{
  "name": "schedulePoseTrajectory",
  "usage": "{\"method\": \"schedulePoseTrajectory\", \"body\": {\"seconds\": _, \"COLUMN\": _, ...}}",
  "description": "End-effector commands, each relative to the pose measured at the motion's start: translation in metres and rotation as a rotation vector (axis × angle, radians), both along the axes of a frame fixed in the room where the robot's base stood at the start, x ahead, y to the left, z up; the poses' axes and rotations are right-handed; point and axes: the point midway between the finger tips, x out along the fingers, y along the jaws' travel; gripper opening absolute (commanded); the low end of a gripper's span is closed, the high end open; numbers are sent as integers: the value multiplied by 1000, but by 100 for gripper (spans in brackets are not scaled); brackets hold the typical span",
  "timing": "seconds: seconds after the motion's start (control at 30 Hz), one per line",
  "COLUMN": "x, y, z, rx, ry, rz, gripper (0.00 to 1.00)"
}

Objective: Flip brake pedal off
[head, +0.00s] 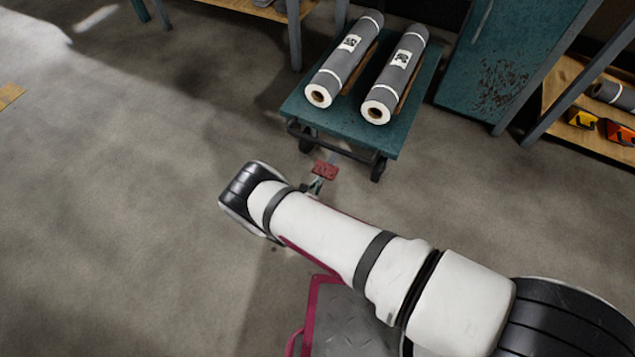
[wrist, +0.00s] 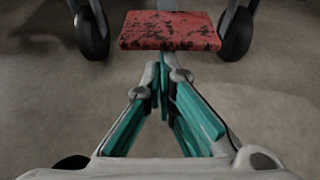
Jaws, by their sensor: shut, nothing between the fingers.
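The brake pedal (head: 325,170) is a worn red plate with dark patches, low at the near end of the teal cart (head: 345,123). In the wrist view the pedal (wrist: 170,31) fills the top middle, between two dark wheels. My gripper (wrist: 163,66) has teal and grey fingers, shut with nothing between them. Its tips overlap the pedal's near lower edge in the picture; I cannot tell whether they touch it. In the head view the gripper (head: 317,185) shows just below the pedal, partly hidden behind my arm.
Two grey rolls (head: 345,60) (head: 396,75) lie on the cart. A teal panel (head: 505,62) stands to the right, by a wooden shelf (head: 562,85) with orange and yellow items. The concrete floor on the left (head: 130,220) is clear.

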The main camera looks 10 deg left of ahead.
Motion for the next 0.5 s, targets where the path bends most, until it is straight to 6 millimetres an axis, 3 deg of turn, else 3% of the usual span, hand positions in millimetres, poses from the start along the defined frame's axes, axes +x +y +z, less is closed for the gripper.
{"method": "schedulePoseTrajectory", "body": {"seconds": 0.5, "x": 1, "y": 0, "z": 31, "rx": 79, "ry": 220, "rz": -1, "gripper": 0}}
